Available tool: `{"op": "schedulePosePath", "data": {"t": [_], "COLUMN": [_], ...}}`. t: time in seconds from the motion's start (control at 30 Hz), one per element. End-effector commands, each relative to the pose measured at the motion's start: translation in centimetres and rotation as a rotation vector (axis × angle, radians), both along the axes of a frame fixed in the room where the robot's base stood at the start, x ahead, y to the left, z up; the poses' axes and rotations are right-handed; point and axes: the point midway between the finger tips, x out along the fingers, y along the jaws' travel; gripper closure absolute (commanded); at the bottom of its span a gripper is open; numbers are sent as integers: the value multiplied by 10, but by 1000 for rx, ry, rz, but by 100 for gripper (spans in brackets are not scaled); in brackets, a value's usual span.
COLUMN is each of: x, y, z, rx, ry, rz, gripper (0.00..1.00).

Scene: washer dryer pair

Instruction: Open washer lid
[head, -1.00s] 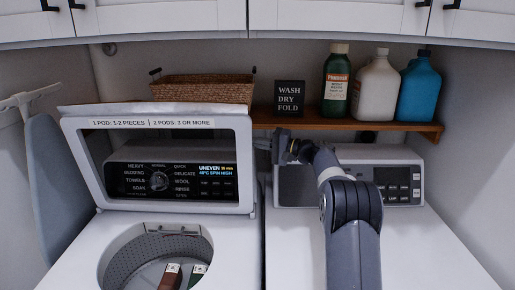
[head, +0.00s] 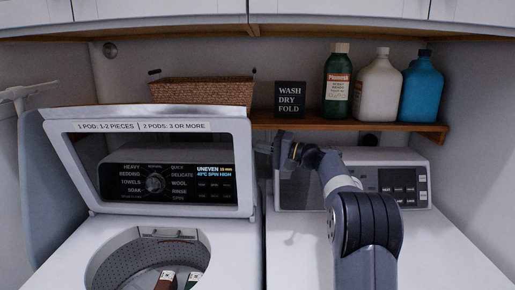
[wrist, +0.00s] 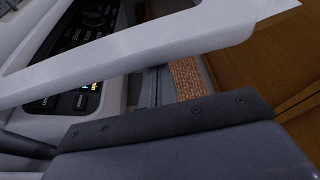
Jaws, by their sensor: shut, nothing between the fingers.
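The washer lid (head: 150,126), a white frame with a clear window, stands raised and nearly upright at the back of the washer (head: 225,258). The drum opening (head: 118,268) below it is uncovered, with a few items inside.
The dryer (head: 450,255) stands to the right, under my arm. A wooden shelf (head: 390,127) behind holds a wicker basket (head: 200,92), a sign (head: 290,99) and several bottles, including a blue one (head: 421,88). An ironing board (head: 40,200) leans at far left.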

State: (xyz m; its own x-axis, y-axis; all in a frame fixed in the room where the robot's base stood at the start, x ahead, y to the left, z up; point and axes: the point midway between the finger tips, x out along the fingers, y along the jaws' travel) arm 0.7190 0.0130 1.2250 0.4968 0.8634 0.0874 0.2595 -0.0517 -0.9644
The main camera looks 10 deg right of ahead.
Motion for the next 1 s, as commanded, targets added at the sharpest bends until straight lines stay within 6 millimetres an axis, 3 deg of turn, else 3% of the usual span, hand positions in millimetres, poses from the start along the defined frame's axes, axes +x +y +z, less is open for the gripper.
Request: {"op": "schedulePosePath", "data": {"t": [0.27,0.7,1.0], "x": [-4,-45,-54], "y": [-8,-79,-94], "z": [-2,-9,-10], "rx": [1,0,0], "ry": [1,0,0], "rz": [-1,-2,0], "gripper": [100,100,100]}}
